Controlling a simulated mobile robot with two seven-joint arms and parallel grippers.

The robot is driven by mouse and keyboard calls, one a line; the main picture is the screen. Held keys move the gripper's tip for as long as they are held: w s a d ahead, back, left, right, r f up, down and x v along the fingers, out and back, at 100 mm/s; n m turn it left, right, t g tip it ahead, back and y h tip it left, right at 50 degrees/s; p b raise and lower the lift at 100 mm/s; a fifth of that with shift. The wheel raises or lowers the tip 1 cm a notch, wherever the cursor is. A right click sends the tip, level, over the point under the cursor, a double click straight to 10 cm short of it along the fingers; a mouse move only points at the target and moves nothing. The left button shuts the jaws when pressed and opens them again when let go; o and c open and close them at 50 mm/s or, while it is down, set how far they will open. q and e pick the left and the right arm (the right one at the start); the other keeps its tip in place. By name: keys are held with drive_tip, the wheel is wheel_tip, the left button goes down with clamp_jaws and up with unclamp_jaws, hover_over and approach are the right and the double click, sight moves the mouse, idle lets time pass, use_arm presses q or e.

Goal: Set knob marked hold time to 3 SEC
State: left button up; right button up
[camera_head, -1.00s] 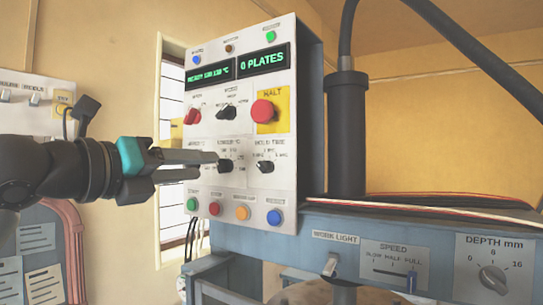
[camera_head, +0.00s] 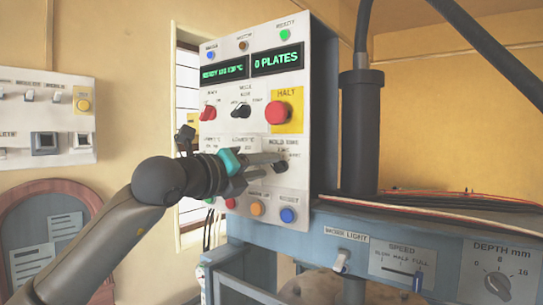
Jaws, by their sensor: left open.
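The hold time knob (camera_head: 281,167) is a small black knob at the right of the lower knob row on the white control panel (camera_head: 312,120). My left gripper (camera_head: 277,162) is open, with its fingertips at this knob and partly covering it. I cannot tell whether the fingers touch it. The knob's pointer and the small time marks around it are too blurred and covered to read. The middle lower knob is hidden behind my gripper. My right gripper is out of view.
Above are a red HALT button (camera_head: 277,112), a black knob (camera_head: 241,110) and a red knob (camera_head: 208,113). Coloured buttons, including a blue one (camera_head: 288,215), line the panel's bottom. A blue beam (camera_head: 400,240) with a depth dial (camera_head: 497,285) juts out at lower right.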

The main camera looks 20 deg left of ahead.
sight(273, 165)
use_arm(q)
drive_tip(key=shift+p+x, duration=0.4)
drive_tip(key=shift+x, duration=1.1)
drive_tip(key=shift+c, duration=0.3)
clamp_jaws()
